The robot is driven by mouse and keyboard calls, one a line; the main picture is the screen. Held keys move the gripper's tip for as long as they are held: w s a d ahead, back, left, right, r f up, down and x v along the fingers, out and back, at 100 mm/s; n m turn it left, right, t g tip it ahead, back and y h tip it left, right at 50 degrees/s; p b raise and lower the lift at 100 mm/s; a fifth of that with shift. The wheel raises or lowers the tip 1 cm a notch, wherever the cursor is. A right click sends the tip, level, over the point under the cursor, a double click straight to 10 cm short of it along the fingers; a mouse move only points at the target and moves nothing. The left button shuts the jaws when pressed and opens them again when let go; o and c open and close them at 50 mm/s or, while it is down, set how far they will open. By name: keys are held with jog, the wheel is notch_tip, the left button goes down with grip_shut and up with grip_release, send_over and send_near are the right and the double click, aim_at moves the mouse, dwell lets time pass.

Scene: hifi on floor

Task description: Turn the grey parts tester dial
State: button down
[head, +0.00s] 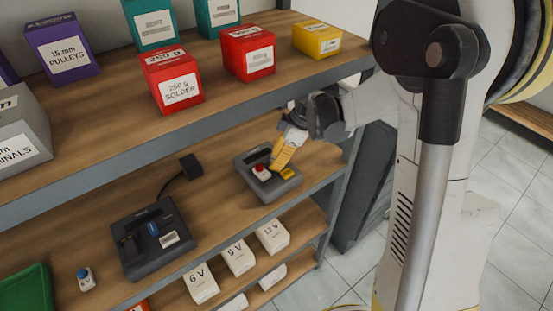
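A dark grey box (283,190), which looks like a tester, sits on the middle shelf under my gripper in the head view. A small red-topped white part (261,171), perhaps its dial, shows on its left side. My gripper (279,168), with yellow fingers, reaches down onto the box from the upper right. Its fingertips are at or very near the box top, just right of the red part. I cannot tell whether they touch it or what is between them. A second dark grey device (160,262) with a blue part stands to the left on the same shelf.
The upper shelf, with red solder boxes (180,88) and a yellow box (317,39), overhangs behind my gripper. White voltage boxes (238,257) stand below. A small blue-topped white item (86,279) and a green bin (27,292) are at lower left.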

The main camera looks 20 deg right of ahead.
jog(key=shift+m, duration=0.4)
jog(key=shift+s+m+t+h, duration=0.1)
jog(key=shift+m+t+h, duration=0.3)
jog(key=shift+m, duration=0.8)
jog(key=shift+m+t+h, duration=0.3)
jog(key=shift+m+t, duration=0.1)
jog(key=shift+m, duration=0.8)
jog(key=c, duration=1.3)
grip_release()
jog(key=shift+s+r, duration=0.1)
jog(key=shift+r, duration=0.2)
jog(key=s+d, duration=0.7)
jog(key=s, duration=0.2)
jog(key=shift+s+d+r, duration=0.2)
jog(key=shift+s+r, duration=0.05)
jog(key=shift+s, duration=0.15)
